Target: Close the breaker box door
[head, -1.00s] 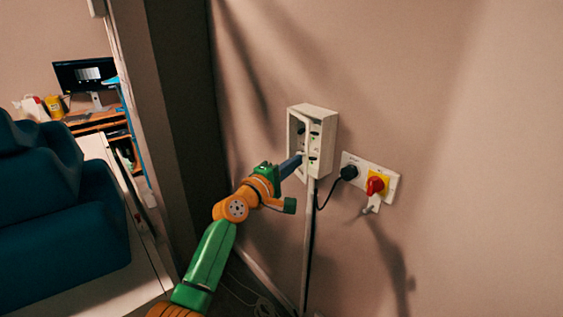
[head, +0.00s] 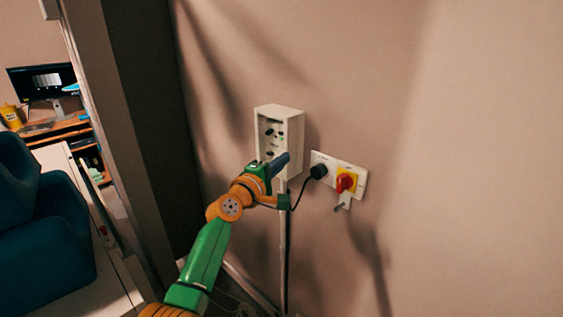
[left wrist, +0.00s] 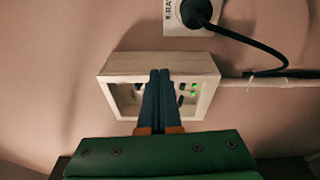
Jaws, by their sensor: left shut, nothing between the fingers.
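The breaker box (head: 298,147) is a pale rectangular box on the wall. Its front shows an open recess with dark switches and a small green light. I cannot make out a separate door panel in either view. My left gripper (head: 285,158) has its fingers shut and empty at the lower right part of the box front, hiding that part. In the left wrist view, the box (left wrist: 112,66) lies ahead, and the shut blue fingers (left wrist: 159,74) overlap its middle. I cannot tell whether they touch it. My right gripper is not in view.
Right of the box is a white wall plate (head: 322,158) with a black plug and a red rotary switch (head: 345,182) on yellow. A cable hangs below the plug. A pale conduit (head: 283,255) runs down from the box. A blue chair (head: 40,235) is at left.

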